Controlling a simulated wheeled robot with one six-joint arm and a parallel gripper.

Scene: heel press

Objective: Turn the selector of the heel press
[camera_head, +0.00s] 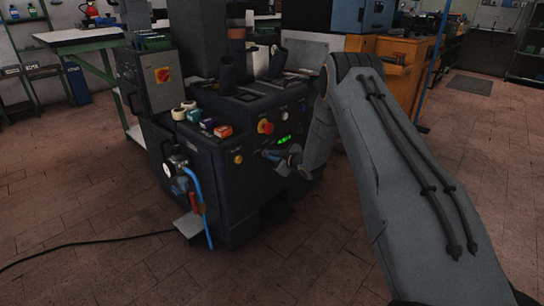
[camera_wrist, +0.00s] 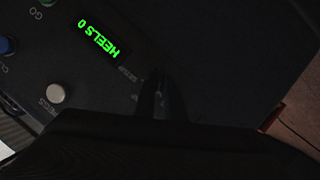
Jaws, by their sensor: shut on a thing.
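The heel press (camera_head: 225,180) is a dark machine left of my arm, with a control panel on its front. My gripper (camera_head: 268,154) is at this panel, below the green display (camera_head: 284,139), and is shut on the selector. The selector is hidden by the fingers in the head view. In the wrist view the panel is dark, and a dim dark shape stands below the lit display (camera_wrist: 98,38), which reads "HEELS 0" upside down. I cannot make out the selector's pointer or its setting.
A red emergency knob (camera_head: 265,126) and a yellow knob (camera_head: 238,158) sit left of the display. A pale button (camera_wrist: 56,94) and a blue button (camera_wrist: 6,45) are on the panel. A blue hose (camera_head: 196,185) hangs at the press's left. Floor in front is mostly clear, with a black cable (camera_head: 95,241).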

